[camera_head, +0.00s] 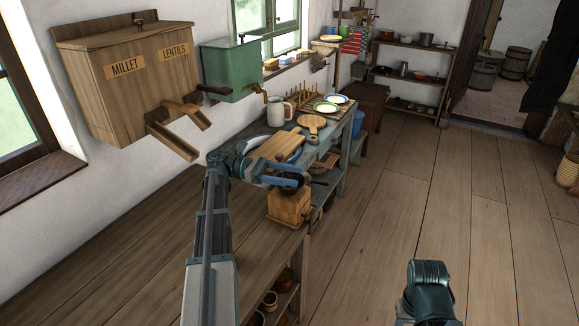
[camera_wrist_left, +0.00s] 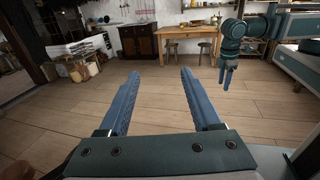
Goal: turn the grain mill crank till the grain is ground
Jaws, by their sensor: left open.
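The grain mill (camera_head: 288,207) is a small wooden box near the edge of the wooden counter in the head view. My left arm reaches across to it, and my left gripper (camera_head: 291,182) is at its top and covers much of it. The crank is hard to make out behind the gripper. In the left wrist view my left gripper (camera_wrist_left: 158,100) has its two blue fingers wide apart with nothing between them; the mill cannot be made out there. My right gripper (camera_wrist_left: 225,77) hangs fingers down at the upper right of that view, away from the mill; its opening is unclear.
A wooden bin (camera_head: 135,85) labelled MILLET and LENTILS, with chutes, and a green box (camera_head: 231,70) hang on the wall. A blue-grey table (camera_head: 335,140) beyond the mill holds plates, a mug (camera_head: 276,111) and boards. The wooden counter (camera_head: 120,260) is mostly clear.

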